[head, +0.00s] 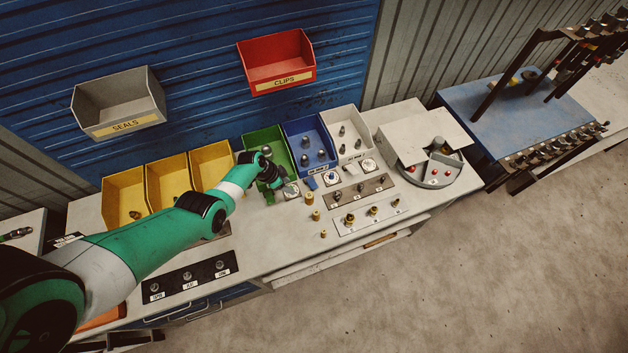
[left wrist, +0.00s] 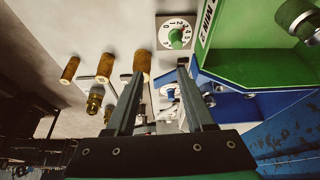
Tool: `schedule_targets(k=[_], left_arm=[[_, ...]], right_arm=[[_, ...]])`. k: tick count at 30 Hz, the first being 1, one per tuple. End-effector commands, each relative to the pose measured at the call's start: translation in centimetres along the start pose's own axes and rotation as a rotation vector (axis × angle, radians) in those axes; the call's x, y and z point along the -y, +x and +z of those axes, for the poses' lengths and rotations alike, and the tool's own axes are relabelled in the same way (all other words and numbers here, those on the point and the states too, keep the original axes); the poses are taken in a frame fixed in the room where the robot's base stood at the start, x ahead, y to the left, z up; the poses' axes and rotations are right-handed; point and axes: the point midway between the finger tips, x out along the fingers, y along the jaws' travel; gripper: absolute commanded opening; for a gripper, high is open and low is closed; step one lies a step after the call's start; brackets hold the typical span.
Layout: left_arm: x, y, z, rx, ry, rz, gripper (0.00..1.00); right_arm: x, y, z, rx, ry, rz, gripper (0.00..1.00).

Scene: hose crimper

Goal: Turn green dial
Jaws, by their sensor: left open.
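The green dial (left wrist: 176,36) shows at the top of the left wrist view. It has a round green knob on a white numbered face and sits in front of the green bin. In the head view the dial (head: 291,190) is small, right beside my left gripper (head: 275,182). In the left wrist view my left gripper (left wrist: 158,78) has its two fingers spread apart with nothing between the tips. The knob lies beyond the fingertips, and I see no contact. My right gripper is in neither view.
Green (head: 265,141), blue (head: 311,143) and white (head: 347,133) bins stand behind the dials. A blue dial (head: 331,178) and a white dial (head: 369,164) are to the right. Brass fittings (head: 315,215) stand in front. A round sectioned tray (head: 433,182) is farther right.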

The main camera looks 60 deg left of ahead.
Motion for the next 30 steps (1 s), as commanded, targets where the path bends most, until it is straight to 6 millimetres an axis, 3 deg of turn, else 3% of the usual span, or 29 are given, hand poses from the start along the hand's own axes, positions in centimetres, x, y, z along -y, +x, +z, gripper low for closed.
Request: schedule_targets(k=[1,3,7,11,17,24,30], left_arm=[[0.7,-2.1,0.3,0.004,-0.028,-0.007,0.53],[1.4,-3.1,1.0,0.007,-0.055,-0.014,0.53],[2.2,-4.0,1.6,0.008,-0.081,-0.025,0.53],[2.3,-3.7,1.8,0.007,-0.082,-0.026,0.53],[2.4,-1.5,2.0,0.006,-0.079,-0.027,0.53],[2.5,3.6,2.1,0.007,-0.079,-0.026,0.53],[2.5,6.7,2.1,0.007,-0.079,-0.027,0.53]], right_arm=[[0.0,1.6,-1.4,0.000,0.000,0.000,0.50],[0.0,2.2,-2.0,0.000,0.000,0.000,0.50],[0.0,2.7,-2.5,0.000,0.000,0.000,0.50],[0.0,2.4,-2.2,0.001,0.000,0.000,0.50],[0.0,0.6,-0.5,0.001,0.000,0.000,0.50],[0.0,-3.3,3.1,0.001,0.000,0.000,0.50],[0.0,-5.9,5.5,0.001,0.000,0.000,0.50]])
